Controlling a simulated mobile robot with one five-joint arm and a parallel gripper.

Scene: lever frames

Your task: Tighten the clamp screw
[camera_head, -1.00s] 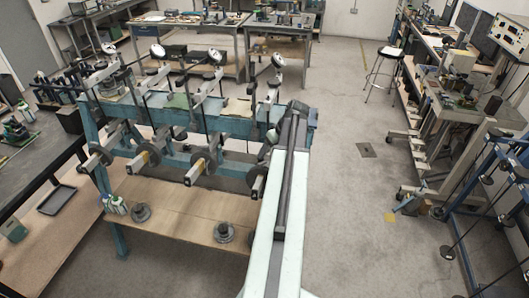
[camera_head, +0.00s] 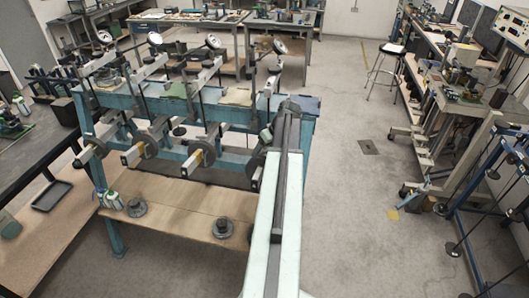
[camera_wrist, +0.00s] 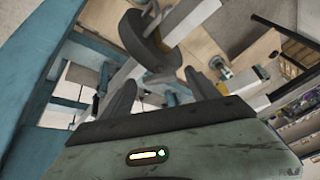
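My gripper (camera_wrist: 159,79) is open in the wrist view, its two dark fingers apart with nothing held between them. A dark round disc (camera_wrist: 142,38) on a pale lever bar (camera_wrist: 190,22) lies beyond the fingers. The clamp screw cannot be made out for certain in either view. In the head view the teal lever frame (camera_head: 113,99) carries several pale lever bars, dark discs and white dial gauges (camera_head: 213,41). My arm reaches over the frame's right end, and its gripper end is mostly hidden there.
A wooden shelf (camera_head: 180,205) under the frame holds a dark weight (camera_head: 137,207) and another (camera_head: 222,228). A black bench (camera_head: 35,150) stands left, and a blue rack (camera_head: 478,215) right.

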